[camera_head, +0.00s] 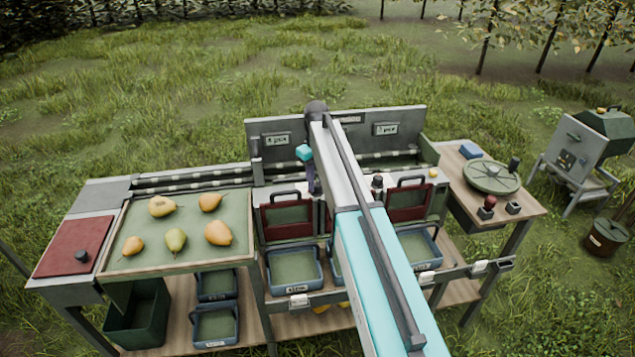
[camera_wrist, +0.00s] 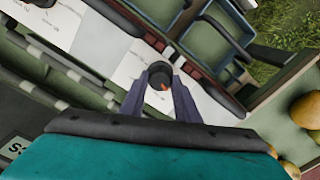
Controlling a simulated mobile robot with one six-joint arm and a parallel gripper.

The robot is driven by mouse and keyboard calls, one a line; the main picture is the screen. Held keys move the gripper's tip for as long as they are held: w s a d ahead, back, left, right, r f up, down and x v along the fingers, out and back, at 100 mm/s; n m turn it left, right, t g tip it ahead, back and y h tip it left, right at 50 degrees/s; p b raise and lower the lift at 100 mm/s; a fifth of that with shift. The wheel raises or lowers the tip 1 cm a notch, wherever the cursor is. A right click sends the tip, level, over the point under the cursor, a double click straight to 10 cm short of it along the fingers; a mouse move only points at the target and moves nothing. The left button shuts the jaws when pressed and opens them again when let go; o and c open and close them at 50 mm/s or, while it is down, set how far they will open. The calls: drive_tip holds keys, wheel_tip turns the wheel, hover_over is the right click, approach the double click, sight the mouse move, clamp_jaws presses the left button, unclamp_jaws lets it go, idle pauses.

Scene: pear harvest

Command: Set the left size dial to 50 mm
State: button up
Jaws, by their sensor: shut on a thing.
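The left size dial (camera_wrist: 158,73) shows in the wrist view as a dark round knob with a small orange-red mark, over a pale plate (camera_wrist: 130,73). My gripper (camera_wrist: 161,82) has its two dark fingers shut on the dial, one on each side. The numbers on the scale cannot be read. In the head view my gripper (camera_head: 311,186) points down at the left part of the sorting bench, and the dial is hidden there by my gripper and arm. The other size dial (camera_head: 377,182) stands to the right of my arm.
Red flaps with dark handles, such as the left flap (camera_head: 286,222), stand close beside my gripper. Several pears lie on the green tray (camera_head: 190,262) at the left. Blue crates (camera_head: 295,268) sit below the front. A round green turntable (camera_head: 491,177) is at the right.

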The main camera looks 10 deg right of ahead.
sight(317, 184)
drive_tip(key=shift+n, duration=1.6)
drive_tip(key=o, duration=1)
drive_tip(key=shift+o, duration=0.2)
drive_tip(key=shift+r, duration=0.1)
wheel_tip(317, 184, up, 14)
drive_tip(key=b, duration=0.3)
drive_tip(key=shift+b, duration=0.3)
